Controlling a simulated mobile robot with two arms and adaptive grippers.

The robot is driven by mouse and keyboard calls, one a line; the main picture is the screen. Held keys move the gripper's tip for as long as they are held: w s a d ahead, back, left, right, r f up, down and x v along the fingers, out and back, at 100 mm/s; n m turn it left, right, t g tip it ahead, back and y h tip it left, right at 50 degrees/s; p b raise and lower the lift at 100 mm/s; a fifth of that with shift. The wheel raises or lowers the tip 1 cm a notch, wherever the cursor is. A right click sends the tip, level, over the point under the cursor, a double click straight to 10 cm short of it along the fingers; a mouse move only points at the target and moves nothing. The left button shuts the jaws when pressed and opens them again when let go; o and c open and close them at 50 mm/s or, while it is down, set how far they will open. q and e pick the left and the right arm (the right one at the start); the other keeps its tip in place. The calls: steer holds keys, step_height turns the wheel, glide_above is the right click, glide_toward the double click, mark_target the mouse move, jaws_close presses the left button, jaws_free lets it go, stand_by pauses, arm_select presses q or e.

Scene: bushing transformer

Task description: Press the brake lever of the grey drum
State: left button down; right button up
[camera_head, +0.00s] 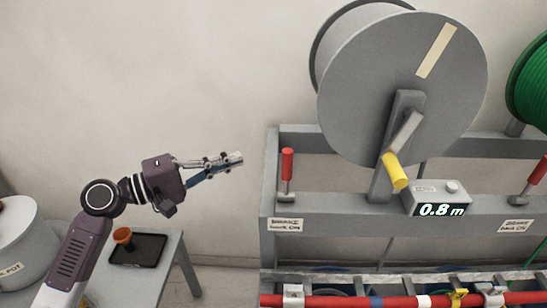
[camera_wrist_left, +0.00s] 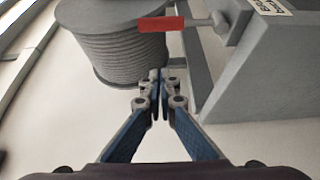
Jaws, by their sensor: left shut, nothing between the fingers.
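The grey drum (camera_head: 370,80) is mounted on a grey frame at the upper right in the head view; its wound side (camera_wrist_left: 115,45) shows at the top of the left wrist view. Its brake lever has a red handle (camera_head: 287,164) and stands upright on the frame's left end, above a label reading "BRAKE"; the red handle also shows in the left wrist view (camera_wrist_left: 161,24). My left gripper (camera_head: 238,158) is shut and empty, in the air to the left of the lever, with a gap between them. My right gripper is not in view.
A yellow crank handle (camera_head: 395,171) hangs at the drum's front beside a meter (camera_head: 440,203) reading 0.8 m. A second red lever (camera_head: 537,172) and a green drum (camera_head: 530,85) are at the right. A low table (camera_head: 183,258) with a dark tray stands at the lower left.

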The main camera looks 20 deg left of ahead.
mark_target(287, 175)
arm_select(q)
steer(key=p+x, duration=0.5)
steer(key=x, duration=0.5)
steer(key=s, duration=0.1)
steer(key=s+d+p, duration=0.1)
steer(key=s, duration=0.1)
steer(key=shift+s+d+f+p, duration=0.1)
steer(key=shift+s+d+p, duration=0.1)
steer(key=shift+d+p, duration=0.15)
